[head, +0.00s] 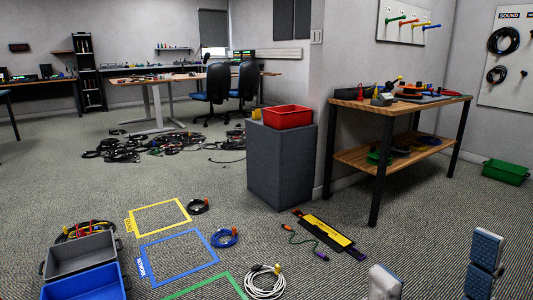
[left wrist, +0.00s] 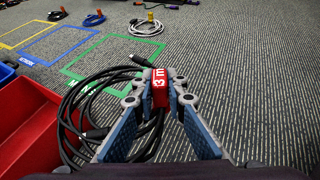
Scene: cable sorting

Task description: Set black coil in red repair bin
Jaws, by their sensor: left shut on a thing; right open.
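My left gripper (left wrist: 158,88) is shut on a red tag marked "3m" on a black coil (left wrist: 82,105). The coil's loops hang to the left of the fingers, beside a red bin (left wrist: 25,122) in the left wrist view. Some loops overlap the bin's right edge in the picture; I cannot tell whether they touch. Another red bin (head: 287,116) stands on a grey cabinet in the head view. I see no repair label on either. My right gripper (head: 436,275) is open and empty at the lower right of the head view. My left gripper is outside the head view.
A grey bin (head: 80,253) and a blue bin (head: 85,284) stand at lower left. Yellow, blue and green outlined squares lie on the carpet, with a blue coil (head: 224,238) and a white coil (head: 265,283) nearby. A workbench (head: 400,107) stands right. Open carpet lies between.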

